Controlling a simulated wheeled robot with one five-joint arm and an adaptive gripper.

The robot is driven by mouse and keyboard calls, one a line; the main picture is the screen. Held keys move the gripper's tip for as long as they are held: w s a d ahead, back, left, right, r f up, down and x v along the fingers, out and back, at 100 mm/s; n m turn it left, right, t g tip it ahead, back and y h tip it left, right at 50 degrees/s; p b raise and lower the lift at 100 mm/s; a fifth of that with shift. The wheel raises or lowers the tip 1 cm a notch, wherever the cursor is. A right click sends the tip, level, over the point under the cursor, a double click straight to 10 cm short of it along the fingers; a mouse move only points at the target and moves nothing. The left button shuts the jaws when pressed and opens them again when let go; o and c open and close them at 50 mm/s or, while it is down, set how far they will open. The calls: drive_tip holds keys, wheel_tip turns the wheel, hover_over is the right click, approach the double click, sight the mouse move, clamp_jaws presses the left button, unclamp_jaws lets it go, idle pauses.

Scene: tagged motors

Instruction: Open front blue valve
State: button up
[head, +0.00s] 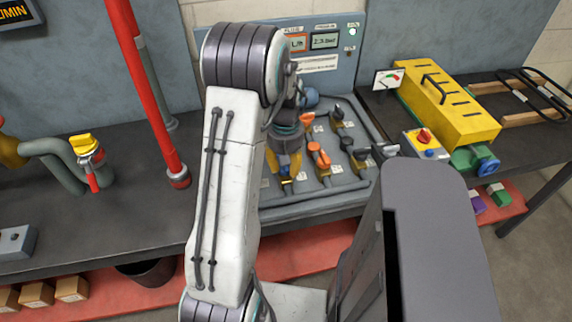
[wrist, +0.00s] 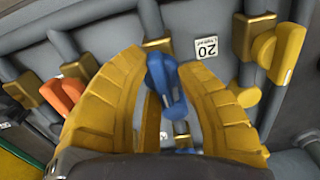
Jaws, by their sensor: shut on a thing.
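The front blue valve has a blue handle (wrist: 168,82) that stands between the two yellow fingers of my gripper (wrist: 164,62) in the wrist view. The fingers are closed in on both sides of the handle. A brass-coloured fitting shows just behind it. My arm hides much of that side of the board.
Orange valve handles (head: 318,155) and dark ones (head: 358,155) stand close to the right of my gripper. A panel with displays (head: 324,41) rises behind.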

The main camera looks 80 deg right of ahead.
drive_tip(key=o, duration=1.2)
drive_tip(key=shift+w, duration=0.1)
wheel_tip(320, 180, up, 12)
idle(0.8)
